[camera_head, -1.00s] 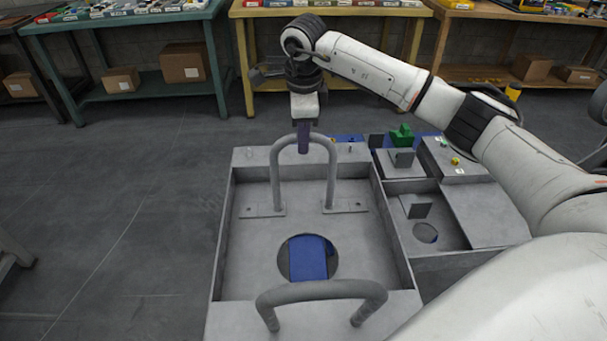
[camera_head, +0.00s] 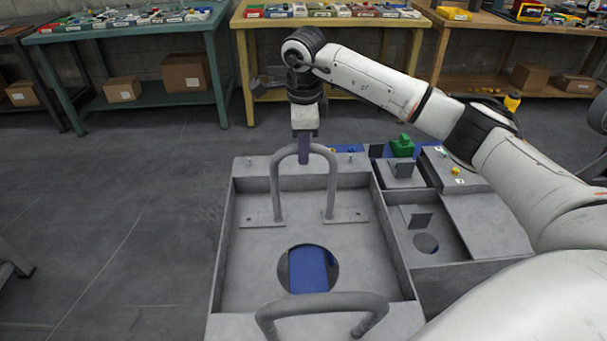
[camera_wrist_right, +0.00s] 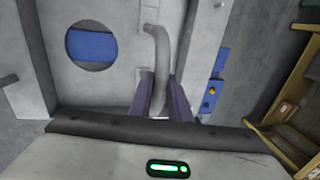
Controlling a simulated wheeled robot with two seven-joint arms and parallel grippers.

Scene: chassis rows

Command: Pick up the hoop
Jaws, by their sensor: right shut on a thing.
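The hoop (camera_head: 276,190) is a grey upright bent tube with two flat feet, standing at the far end of the grey open chassis box (camera_head: 225,235). My right gripper (camera_head: 304,158) comes down from above and is shut on the top of the hoop's arch. The hoop (camera_wrist_right: 160,50) also shows in the right wrist view, running between the purple fingers (camera_wrist_right: 160,95). Its feet look to rest on the chassis floor; I cannot tell whether there is a gap. A second grey arched tube (camera_head: 320,303) stands at the near edge. My left gripper is not in view.
A round hole (camera_head: 282,272) in the chassis floor shows blue below. On the right are smaller compartments with upright plates (camera_head: 417,218) and a green part (camera_head: 402,146). Workbenches (camera_head: 330,24) with bins stand behind. Floor to the left is clear.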

